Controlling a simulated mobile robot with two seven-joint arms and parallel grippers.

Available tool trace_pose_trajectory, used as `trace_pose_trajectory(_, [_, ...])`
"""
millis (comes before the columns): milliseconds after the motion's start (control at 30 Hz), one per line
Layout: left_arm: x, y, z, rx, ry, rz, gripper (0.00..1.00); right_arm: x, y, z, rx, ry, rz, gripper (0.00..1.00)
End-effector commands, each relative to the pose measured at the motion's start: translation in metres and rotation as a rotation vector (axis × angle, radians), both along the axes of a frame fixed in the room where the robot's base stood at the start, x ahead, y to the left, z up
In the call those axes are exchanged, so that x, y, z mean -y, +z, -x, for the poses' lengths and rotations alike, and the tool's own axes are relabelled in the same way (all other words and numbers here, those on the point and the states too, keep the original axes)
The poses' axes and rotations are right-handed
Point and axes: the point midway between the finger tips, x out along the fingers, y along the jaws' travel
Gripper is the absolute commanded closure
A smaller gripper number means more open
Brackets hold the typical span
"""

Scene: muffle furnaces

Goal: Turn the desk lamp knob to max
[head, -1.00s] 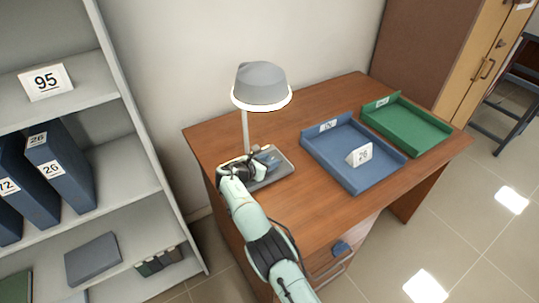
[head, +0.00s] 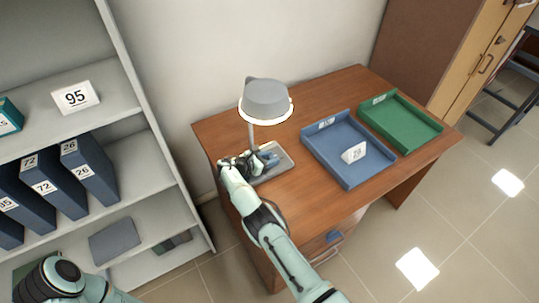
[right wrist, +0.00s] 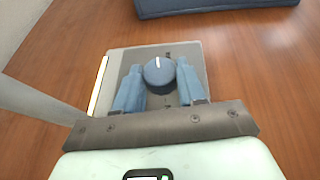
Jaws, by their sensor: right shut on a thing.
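The desk lamp (head: 266,97) stands at the desk's left rear, with a grey shade and a lit rim. Its flat grey base (head: 283,165) lies on the desk. The round blue-grey knob (right wrist: 159,73) sits on the base in the right wrist view, its white mark pointing toward the top of the picture. My right gripper (head: 264,159) is over the base. In the right wrist view its two blue fingers (right wrist: 159,82) are shut on the knob from both sides. In the head view the arm hides the knob. Part of my left arm shows at lower left, its gripper out of view.
A blue tray (head: 325,162) with a card marked 26 (head: 354,152) and a green tray (head: 424,133) are on the wooden desk (head: 300,205). A grey shelf (head: 119,95) with blue binders (head: 91,172) stands at left. The desk's front middle is clear.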

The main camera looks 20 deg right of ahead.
Motion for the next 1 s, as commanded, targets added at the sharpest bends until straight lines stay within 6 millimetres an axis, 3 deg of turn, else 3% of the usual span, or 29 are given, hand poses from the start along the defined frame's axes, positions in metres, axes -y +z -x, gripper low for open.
trace_pose_trajectory(433, [0.0,0.002,-0.002,0.002,0.0,0.0,0.57,0.007,0.002,0.001,-0.001,-0.015,0.013,0.91])
trace_pose_trajectory(467, [0.0,0.002,-0.002,0.002,0.0,0.0,0.57,0.007,0.003,0.001,-0.001,-0.015,0.014,0.54])
trace_pose_trajectory(500, [0.0,0.002,-0.002,0.002,0.0,0.0,0.57,0.007,0.003,0.001,0.0,-0.014,0.012,0.41])
trace_pose_trajectory(533, [0.0,0.002,-0.002,0.002,0.0,0.0,0.57,0.007,0.003,0.001,0.001,-0.013,0.012,0.35])
trace_pose_trajectory(867, [0.0,0.002,-0.002,0.002,0.0,0.0,0.57,0.001,0.004,-0.001,0.005,-0.007,0.007,0.35])
trace_pose_trajectory(1000, [0.0,-0.003,0.004,-0.004,0.0,0.0,0.57,-0.014,0.009,0.003,0.006,-0.004,0.007,0.35])
